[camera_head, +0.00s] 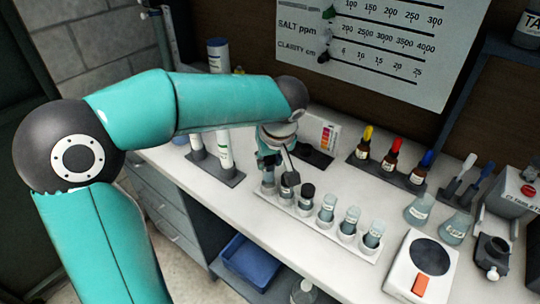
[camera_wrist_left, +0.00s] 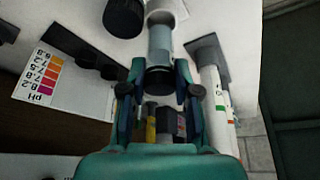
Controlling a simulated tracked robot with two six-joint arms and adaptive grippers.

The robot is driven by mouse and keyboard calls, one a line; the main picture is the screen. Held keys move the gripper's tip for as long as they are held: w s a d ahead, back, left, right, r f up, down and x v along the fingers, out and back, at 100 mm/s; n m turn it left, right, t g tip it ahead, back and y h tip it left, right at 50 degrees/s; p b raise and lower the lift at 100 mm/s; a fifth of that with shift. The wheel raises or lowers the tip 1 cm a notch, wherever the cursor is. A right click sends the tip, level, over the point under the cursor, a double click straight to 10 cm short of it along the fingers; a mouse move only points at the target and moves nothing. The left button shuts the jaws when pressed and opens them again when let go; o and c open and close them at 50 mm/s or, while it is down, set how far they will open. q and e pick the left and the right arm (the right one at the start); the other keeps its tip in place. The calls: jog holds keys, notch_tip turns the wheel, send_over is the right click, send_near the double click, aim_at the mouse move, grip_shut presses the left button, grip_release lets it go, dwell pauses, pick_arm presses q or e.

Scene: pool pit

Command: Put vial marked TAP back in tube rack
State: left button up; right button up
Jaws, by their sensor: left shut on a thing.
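The white tube rack (camera_head: 315,224) runs along the bench's front edge and holds a row of clear vials, one with a black cap (camera_head: 307,189). My left gripper (camera_head: 272,168) is over the rack's left end. In the left wrist view, the gripper (camera_wrist_left: 158,88) is shut on a clear vial (camera_wrist_left: 160,42) with a dark cap between its fingers. The held vial's far end lines up with a white ring of the rack (camera_wrist_left: 167,8); I cannot tell how deep it sits. The TAP marking is not readable. My right gripper is not in view.
White test tubes (camera_head: 224,150) stand in a grey holder left of the gripper. Behind are a colour chart card (camera_head: 328,135) and dropper bottles (camera_head: 391,160). Flasks (camera_head: 420,208) and a white device with a round dark plate (camera_head: 430,255) stand to the right.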

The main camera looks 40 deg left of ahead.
aim_at(270, 170)
pick_arm(q)
jog(key=shift+s+d, duration=0.15)
jog(key=shift+d, duration=0.05)
dwell(0.5)
jog(key=shift+f+b, duration=0.2)
jog(key=shift+b, duration=0.25)
jog(key=shift+f+b, duration=0.8)
grip_shut()
jog(key=shift+f+b, duration=0.65)
jog(key=shift+b, duration=0.05)
dwell(0.4)
jog(key=o, duration=1.1)
grip_release()
jog(key=shift+o, duration=0.2)
jog(key=shift+r, duration=0.1)
jog(key=shift+r+p, duration=2.45)
jog(key=shift+r, duration=1)
jog(key=shift+f, duration=0.1)
